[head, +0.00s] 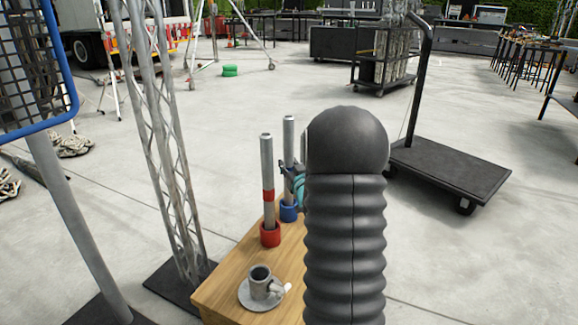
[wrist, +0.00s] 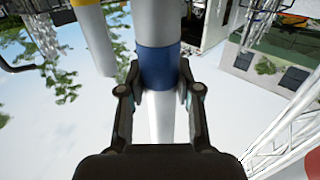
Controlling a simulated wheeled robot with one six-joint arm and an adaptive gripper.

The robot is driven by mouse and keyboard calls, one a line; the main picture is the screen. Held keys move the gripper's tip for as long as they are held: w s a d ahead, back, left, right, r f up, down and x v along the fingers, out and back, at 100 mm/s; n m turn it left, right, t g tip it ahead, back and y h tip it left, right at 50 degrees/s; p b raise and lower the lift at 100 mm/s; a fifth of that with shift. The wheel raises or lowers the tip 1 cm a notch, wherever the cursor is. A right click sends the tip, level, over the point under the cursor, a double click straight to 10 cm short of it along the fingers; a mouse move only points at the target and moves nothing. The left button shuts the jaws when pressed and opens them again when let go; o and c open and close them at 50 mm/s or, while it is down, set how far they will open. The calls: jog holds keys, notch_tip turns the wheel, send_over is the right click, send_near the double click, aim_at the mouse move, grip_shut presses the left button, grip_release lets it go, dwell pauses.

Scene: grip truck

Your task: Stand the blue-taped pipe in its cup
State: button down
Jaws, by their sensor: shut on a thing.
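The blue-taped pipe (head: 289,135) is a grey metal tube standing upright over the blue cup (head: 288,212) on the wooden table. My gripper (head: 290,172) is shut on it. In the wrist view the fingers (wrist: 160,80) close on both sides of the pipe at its blue tape (wrist: 158,66). In the head view the gripper and my arm cover part of the pipe, and its lower end seems to reach the blue cup. I cannot tell whether it rests on the cup's floor.
A red-taped pipe (head: 267,160) stands in a red cup (head: 270,234) close to the left. A grey mug (head: 260,279) on a saucer (head: 247,301) is at the table's near end. A lattice truss (head: 160,130) rises left of the table. A flat cart (head: 450,172) stands to the right.

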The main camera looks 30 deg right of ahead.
jog(key=shift+f, duration=0.2)
jog(key=c, duration=0.7)
grip_release()
jog(key=shift+f, duration=0.1)
jog(key=v, duration=1.2)
